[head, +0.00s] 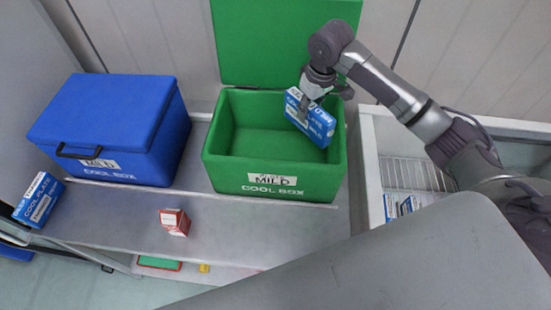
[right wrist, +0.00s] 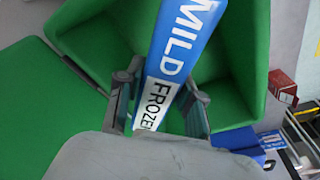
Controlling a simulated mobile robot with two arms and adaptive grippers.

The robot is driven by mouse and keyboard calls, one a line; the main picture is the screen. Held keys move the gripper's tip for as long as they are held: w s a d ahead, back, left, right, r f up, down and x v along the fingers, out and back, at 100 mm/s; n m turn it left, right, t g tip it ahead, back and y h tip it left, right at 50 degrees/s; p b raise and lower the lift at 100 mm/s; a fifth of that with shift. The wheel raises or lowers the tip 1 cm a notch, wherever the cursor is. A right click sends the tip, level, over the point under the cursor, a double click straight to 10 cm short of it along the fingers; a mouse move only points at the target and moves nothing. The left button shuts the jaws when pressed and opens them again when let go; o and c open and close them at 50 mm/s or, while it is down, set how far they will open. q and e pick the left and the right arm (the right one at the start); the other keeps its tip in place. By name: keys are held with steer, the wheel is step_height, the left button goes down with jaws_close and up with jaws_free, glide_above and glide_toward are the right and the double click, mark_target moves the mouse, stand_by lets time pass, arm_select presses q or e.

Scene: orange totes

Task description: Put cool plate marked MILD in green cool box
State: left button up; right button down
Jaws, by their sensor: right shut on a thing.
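The cool plate marked MILD (head: 318,124) is a blue and white slab. My right gripper (head: 313,95) is shut on its upper end and holds it tilted at the right side of the open green cool box (head: 275,187). The plate overlaps the box's opening in the head view; I cannot tell how deep it is. In the right wrist view the plate (right wrist: 185,40) shows the words MILD and FROZEN between the fingers of my right gripper (right wrist: 160,105), with the green box (right wrist: 235,70) behind. The box's lid (head: 265,40) stands raised. My left gripper is not in view.
A closed blue cool box (head: 125,125) stands left of the green one. Another blue plate (head: 38,200) lies at the far left. A small red box (head: 175,222) sits on the grey table in front. A white freezer (head: 372,180) with more plates (head: 403,204) is at the right.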

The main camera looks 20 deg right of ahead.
mark_target(306, 123)
steer(key=f+b, duration=0.1)
steer(key=f, duration=0.1)
steer(key=f+b, duration=0.1)
steer(key=f, duration=0.1)
steer(key=f+b, duration=0.1)
steer(key=shift+w+f, duration=0.25)
steer(key=shift+f, duration=0.55)
step_height(306, 123, down, 9)
steer(key=shift+r+p, duration=0.1)
steer(key=shift+p, duration=0.8)
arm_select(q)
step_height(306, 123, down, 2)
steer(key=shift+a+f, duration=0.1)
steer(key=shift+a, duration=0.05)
arm_select(e)
steer(key=shift+f, duration=0.25)
steer(key=shift+f, duration=0.15)
steer(key=c, duration=0.8)
jaws_free()
steer(key=shift+s, duration=0.1)
steer(key=shift+o, duration=0.4)
